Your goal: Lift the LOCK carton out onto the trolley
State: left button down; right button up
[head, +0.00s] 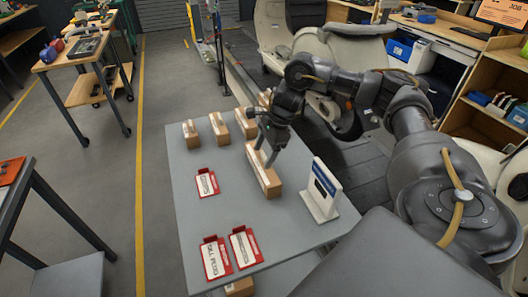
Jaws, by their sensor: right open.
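A long brown carton (266,182) with a white strip on top lies on the grey table top (215,222). My right gripper (266,152) is open over the far end of this carton, its fingers pointing down. I cannot tell whether the fingers touch it. Smaller cartons stand along the far edge: one at the left (191,136), one in the middle (220,131) and one at the right (245,124). Another carton (265,98) shows behind the gripper. No LOCK lettering is readable on any carton. My left gripper is not in view.
Red-and-white label cards lie on the table: one mid-left (207,184), two near the front (215,259) (245,248). A white upright sign (321,191) stands right of the long carton. A side table (75,57) stands far left. Bare table surrounds the cards.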

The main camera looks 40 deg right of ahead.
jog(key=shift+d+r, duration=0.15)
jog(key=shift+r, duration=0.25)
jog(key=p+v, duration=0.1)
jog(key=v, duration=0.9)
jog(key=shift+f, duration=0.1)
